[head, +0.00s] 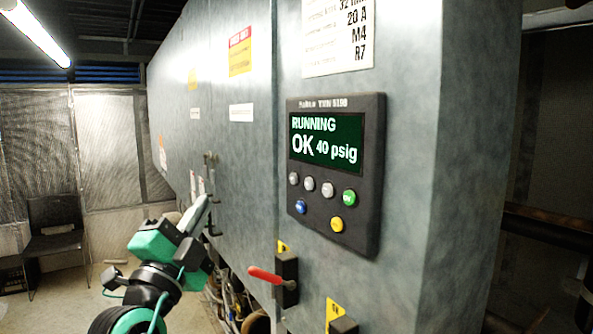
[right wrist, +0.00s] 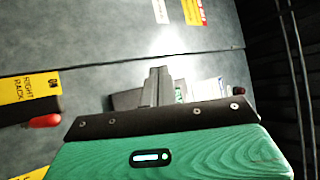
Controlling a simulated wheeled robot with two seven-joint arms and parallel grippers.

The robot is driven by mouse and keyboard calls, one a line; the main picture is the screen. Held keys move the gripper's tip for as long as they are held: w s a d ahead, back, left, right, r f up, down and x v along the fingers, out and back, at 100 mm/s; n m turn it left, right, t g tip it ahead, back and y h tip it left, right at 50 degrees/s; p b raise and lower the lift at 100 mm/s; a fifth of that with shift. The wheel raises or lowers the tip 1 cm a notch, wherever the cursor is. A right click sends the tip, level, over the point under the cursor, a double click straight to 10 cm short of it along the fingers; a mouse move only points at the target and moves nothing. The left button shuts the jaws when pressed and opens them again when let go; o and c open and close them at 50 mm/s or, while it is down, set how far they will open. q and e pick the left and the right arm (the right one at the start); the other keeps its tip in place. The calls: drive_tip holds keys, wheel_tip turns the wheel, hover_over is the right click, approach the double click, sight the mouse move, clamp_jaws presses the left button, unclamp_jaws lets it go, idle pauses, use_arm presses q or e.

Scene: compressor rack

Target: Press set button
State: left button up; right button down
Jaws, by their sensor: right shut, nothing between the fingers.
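The control panel (head: 375,190) is a dark box on the grey cabinet front. Its green screen (head: 326,143) reads "RUNNING OK 40 psig". Below it are grey buttons (head: 309,184), a green button (head: 349,197), a blue button (head: 300,207) and a yellow button (head: 337,225). Their labels are too small to read surely, so I cannot tell which is set. My right gripper (head: 204,203) is shut and empty, left of the panel and apart from it. Its closed fingers also show in the right wrist view (right wrist: 155,86). My left gripper is not in view.
A red-handled lever (head: 266,275) sticks out below the panel, between my right gripper and the cabinet's right part. Small dark latches (head: 210,170) are on the cabinet behind the gripper. A chair (head: 55,238) stands at the far left. The air before the panel is clear.

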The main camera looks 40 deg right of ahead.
sight(293, 178)
drive_tip(key=s+r+m, duration=0.1)
drive_tip(key=s+d+r+m+g+h, duration=0.1)
drive_tip(key=s+r+m+g+h, duration=0.1)
drive_tip(key=s, duration=0.1)
drive_tip(key=shift+d+r+m, duration=0.25)
drive_tip(key=shift+d+m, duration=0.15)
drive_tip(key=shift+d, duration=0.1)
drive_tip(key=d+p, duration=0.4)
drive_tip(key=d, duration=0.4)
drive_tip(key=shift+s+d, duration=0.2)
drive_tip(key=shift+d, duration=0.1)
drive_tip(key=shift+s, duration=0.1)
idle(1.5)
